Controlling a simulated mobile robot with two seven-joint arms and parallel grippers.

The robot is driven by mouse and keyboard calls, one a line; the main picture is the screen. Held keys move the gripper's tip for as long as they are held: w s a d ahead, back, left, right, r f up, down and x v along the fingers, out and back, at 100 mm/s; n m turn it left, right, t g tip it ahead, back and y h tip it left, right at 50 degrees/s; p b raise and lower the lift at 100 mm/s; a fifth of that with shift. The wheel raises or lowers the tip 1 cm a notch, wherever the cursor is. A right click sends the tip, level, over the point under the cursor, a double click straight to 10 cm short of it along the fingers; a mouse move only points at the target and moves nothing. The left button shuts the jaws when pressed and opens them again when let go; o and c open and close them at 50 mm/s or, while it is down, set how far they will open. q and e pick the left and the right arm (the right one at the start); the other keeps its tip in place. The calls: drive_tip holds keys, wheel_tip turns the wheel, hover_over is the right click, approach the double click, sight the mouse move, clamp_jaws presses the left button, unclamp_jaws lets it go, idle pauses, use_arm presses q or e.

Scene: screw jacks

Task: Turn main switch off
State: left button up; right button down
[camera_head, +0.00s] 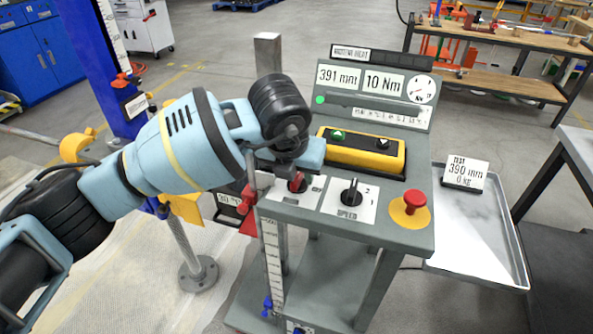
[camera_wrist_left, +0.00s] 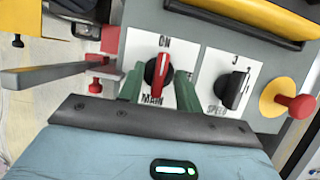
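The main switch (camera_wrist_left: 158,76) is a round black knob with a red bar, on a white plate marked ON above and MAIN below. The red bar stands nearly upright, its top leaning slightly right, towards ON. In the head view the switch (camera_head: 298,184) is partly hidden by my left gripper (camera_head: 284,172), which comes down over the console's left side. In the left wrist view the green fingers of my left gripper (camera_wrist_left: 160,92) are apart, one on each side of the knob, with small gaps showing. Whether the fingertips reach knob depth is unclear. My right gripper is out of view.
The speed knob (camera_head: 350,193) sits just right of the main switch, and a red mushroom button (camera_head: 414,201) further right. Behind is a yellow box (camera_head: 361,150) with buttons. A display panel (camera_head: 375,88) rises behind it, reading 391 mm and 10 Nm, with a green light lit.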

use_arm(q)
clamp_jaws()
